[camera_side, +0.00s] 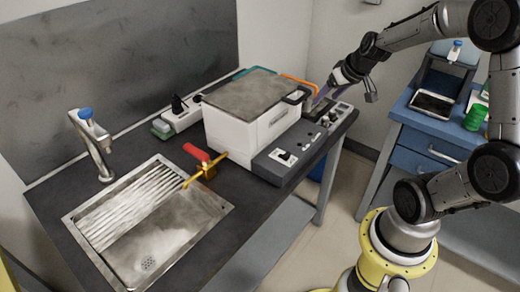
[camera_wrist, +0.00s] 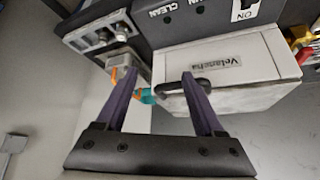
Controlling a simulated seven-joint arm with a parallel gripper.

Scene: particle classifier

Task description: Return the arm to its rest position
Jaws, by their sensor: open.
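My gripper (camera_side: 323,93) is at the right end of the white classifier box (camera_side: 250,128), just above the bench edge, in the side view. In the wrist view its two purple fingers (camera_wrist: 160,98) stand apart with nothing held between them. The box's black handle (camera_wrist: 186,84) shows beyond the fingers in the wrist view, close to the right finger; I cannot tell whether they touch. The box lid (camera_side: 252,93) is down. My arm reaches in from the right.
A grey control panel (camera_side: 283,155) fronts the box. A steel sink (camera_side: 150,225), a tap (camera_side: 92,145) and a red-handled brass valve (camera_side: 203,168) lie to the left. A blue drawer cabinet (camera_side: 428,145) stands right, with open floor between.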

